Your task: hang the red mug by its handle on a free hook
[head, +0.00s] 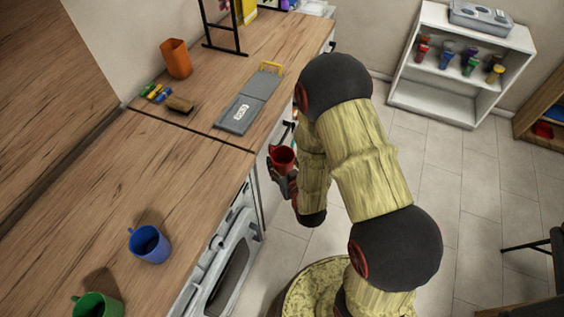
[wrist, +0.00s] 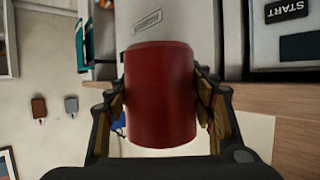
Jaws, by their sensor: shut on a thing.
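The red mug (head: 283,157) is held in my gripper (head: 285,182) just off the counter's front edge, with its opening facing up in the head view. In the wrist view my gripper (wrist: 160,110) has its fingers on both sides of the mug's wall (wrist: 161,95), and the mug fills the middle of the picture. The mug's handle is hidden in both views. No hook can be made out clearly. A black frame stand (head: 223,46) is on the far counter, its top cut off by the picture edge.
A blue mug (head: 149,245) and a green mug (head: 97,305) stand on the near counter (head: 60,230). An orange cup (head: 176,58), markers (head: 156,92), a brown block (head: 179,104) and a grey board (head: 250,100) are farther back. A white shelf (head: 430,105) stands at the right.

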